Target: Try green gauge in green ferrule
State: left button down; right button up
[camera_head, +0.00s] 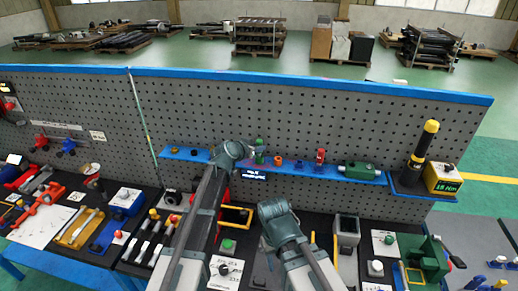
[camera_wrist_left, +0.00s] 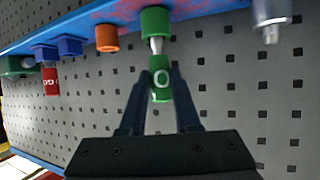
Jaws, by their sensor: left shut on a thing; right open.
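The green gauge (camera_wrist_left: 160,92) has a round white mark on its body and a silver tapered tip. My left gripper (camera_wrist_left: 161,80) is shut on its body. The green ferrule (camera_wrist_left: 155,20) is on the blue shelf, and the wrist view shows it upside down. The gauge's tip is in line with the ferrule and meets its opening; how deep it sits I cannot tell. In the head view my left gripper (camera_head: 257,152) is at the shelf, with the green gauge (camera_head: 260,142) beside it. My right gripper (camera_head: 266,244) is low over the bench, partly hidden by its arm, open.
Along the blue shelf (camera_head: 205,156) stand an orange ferrule (camera_head: 278,160), blue ferrules (camera_head: 298,165), a red gauge (camera_head: 320,155) and a green block (camera_head: 360,171). A grey metal piece (camera_wrist_left: 270,18) is at the green ferrule's other side. The pegboard (camera_head: 330,115) rises close behind.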

notch_tip(320, 180, up, 6)
jog(key=p, duration=0.6)
jog(key=shift+r, duration=0.15)
dwell(0.4)
